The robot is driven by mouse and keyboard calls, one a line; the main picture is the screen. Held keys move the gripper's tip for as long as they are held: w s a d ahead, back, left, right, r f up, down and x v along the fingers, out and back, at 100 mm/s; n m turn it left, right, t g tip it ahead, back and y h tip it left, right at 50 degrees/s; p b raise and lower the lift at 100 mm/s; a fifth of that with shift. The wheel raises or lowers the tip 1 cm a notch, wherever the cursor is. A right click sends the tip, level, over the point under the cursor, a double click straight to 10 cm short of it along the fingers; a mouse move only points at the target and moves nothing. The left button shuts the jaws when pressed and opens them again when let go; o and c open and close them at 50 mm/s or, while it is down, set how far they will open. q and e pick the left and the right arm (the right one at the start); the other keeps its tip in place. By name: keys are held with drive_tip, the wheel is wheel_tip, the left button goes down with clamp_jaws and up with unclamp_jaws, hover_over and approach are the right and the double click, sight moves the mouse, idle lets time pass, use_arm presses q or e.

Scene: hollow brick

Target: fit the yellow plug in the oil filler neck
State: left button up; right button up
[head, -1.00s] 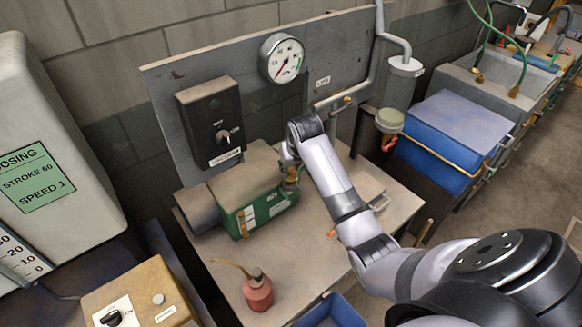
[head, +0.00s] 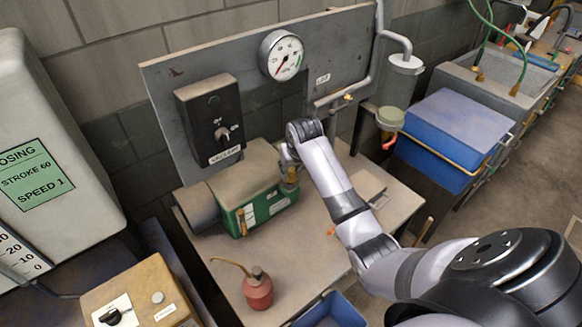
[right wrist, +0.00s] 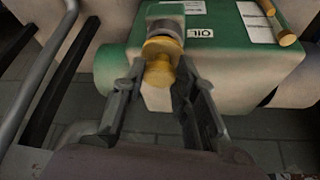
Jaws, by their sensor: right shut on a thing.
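The yellow plug (right wrist: 159,72) is between the fingertips of my right gripper (right wrist: 160,66) in the right wrist view. The gripper is shut on it. The oil filler neck (right wrist: 166,28) is a grey metal collar on the green pump housing (right wrist: 115,68), beside the OIL label. The plug lines up closely with the neck's mouth; I cannot tell whether it is seated in it or only against it. In the head view my right gripper (head: 291,171) is at the end of the green pump (head: 262,208), and the plug is too small to make out. My left gripper is out of view.
A red oil can (head: 257,291) and a blue bin (head: 330,312) are at the table's front. The black switch box (head: 210,122) and gauge (head: 282,55) are on the panel behind the pump.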

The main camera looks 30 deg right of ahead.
drive_tip(key=shift+f, duration=0.5)
drive_tip(key=o, duration=1.1)
drive_tip(key=shift+r, duration=0.1)
drive_tip(key=v, duration=1.2)
